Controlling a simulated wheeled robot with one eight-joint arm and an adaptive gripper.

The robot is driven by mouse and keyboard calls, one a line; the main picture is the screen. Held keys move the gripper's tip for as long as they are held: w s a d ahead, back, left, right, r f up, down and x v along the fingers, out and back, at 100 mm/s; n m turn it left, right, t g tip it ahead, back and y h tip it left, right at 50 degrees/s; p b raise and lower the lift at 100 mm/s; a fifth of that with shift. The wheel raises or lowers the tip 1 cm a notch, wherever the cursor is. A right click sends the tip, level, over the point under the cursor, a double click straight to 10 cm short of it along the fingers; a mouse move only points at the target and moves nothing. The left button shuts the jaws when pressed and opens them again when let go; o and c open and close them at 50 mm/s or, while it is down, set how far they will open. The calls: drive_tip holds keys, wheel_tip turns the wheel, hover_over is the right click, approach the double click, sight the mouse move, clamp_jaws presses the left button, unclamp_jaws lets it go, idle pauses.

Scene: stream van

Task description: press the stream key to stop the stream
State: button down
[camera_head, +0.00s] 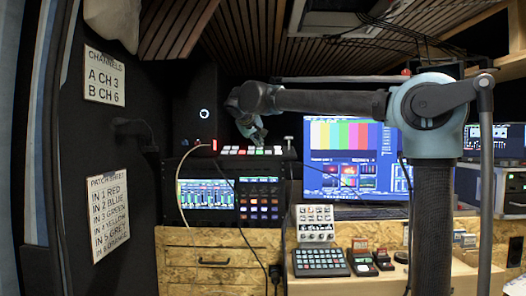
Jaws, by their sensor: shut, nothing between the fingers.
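A control panel (285,154) with a row of small white, red and green keys sits on top of the rack unit. My gripper (260,140) is shut and empty, pointing down just above or behind the green key (259,151). I cannot tell whether its tips touch the panel. The key labels are too small to read, so I cannot tell which is the stream key. A bright red upright light (215,145) glows at the panel's left end.
My arm reaches in from the right, across the colour-bar monitor (345,150). Below are the rack unit (232,192) with screens and a keypad (320,262) on the wooden desk. Cables hang in front. A channels sign (105,77) and a patch sheet (108,215) are at left.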

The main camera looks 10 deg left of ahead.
drive_tip(key=shift+r, duration=0.1)
drive_tip(key=shift+s+r, duration=0.2)
drive_tip(key=shift+r, duration=0.5)
drive_tip(key=shift+s+d+r, duration=0.1)
drive_tip(key=shift+s+r, duration=0.1)
drive_tip(key=shift+r, duration=0.6)
drive_tip(key=shift+s+r, duration=0.2)
drive_tip(key=shift+r, duration=0.6)
drive_tip(key=shift+s+d+r, duration=0.1)
drive_tip(key=shift+s+r, duration=0.1)
drive_tip(key=shift+r, duration=0.6)
